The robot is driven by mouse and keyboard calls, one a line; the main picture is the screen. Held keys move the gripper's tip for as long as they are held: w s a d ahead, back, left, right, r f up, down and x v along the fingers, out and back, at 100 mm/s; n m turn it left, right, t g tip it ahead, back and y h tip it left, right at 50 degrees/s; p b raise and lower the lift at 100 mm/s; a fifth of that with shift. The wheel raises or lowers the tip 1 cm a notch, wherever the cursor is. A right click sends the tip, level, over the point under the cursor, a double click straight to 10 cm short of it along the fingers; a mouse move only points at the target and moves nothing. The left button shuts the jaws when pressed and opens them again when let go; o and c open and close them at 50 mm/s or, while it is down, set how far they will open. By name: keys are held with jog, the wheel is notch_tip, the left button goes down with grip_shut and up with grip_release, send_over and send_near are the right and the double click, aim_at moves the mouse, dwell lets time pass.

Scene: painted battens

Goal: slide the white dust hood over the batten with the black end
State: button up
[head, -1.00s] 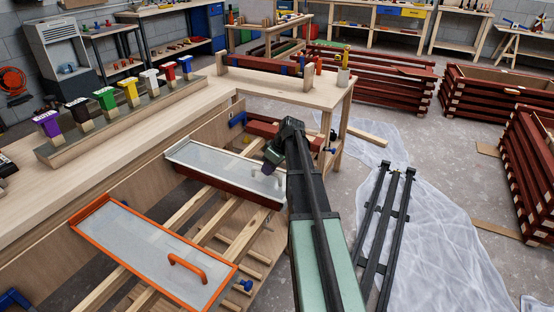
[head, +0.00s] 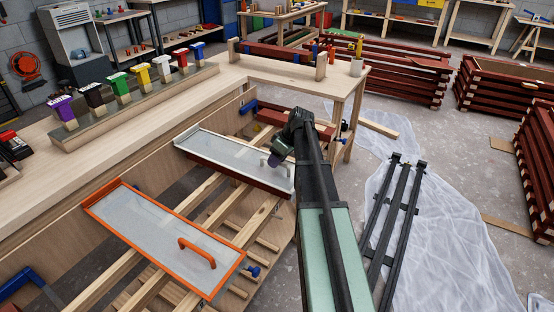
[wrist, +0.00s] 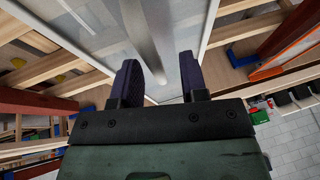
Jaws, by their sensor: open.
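The white dust hood (head: 225,151), a long pale-topped tray with a white rim, lies over a dark red piece on the slatted rack below the bench. My gripper (head: 276,160) is over its right end, with the fingers small and dark here. In the wrist view my gripper (wrist: 160,80) is open. Its two dark purple fingers stand apart on either side of a grey bar (wrist: 143,35), which looks like the hood's handle. Contact is not clear. The hood's pale panel (wrist: 105,30) fills the area beyond. I cannot pick out a batten with a black end.
An orange-rimmed hood (head: 120,206) with an orange handle (head: 197,251) lies nearer on the rack. Colour-topped blocks stand in a row on the bench (head: 60,165). Black rails (head: 397,215) lie on plastic sheeting (head: 455,250) at right. Red stacks (head: 410,75) stand behind.

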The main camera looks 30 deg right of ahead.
jog(key=p+v, duration=0.9)
jog(key=v, duration=0.1)
jog(key=shift+r, duration=0.35)
jog(key=shift+s, duration=0.15)
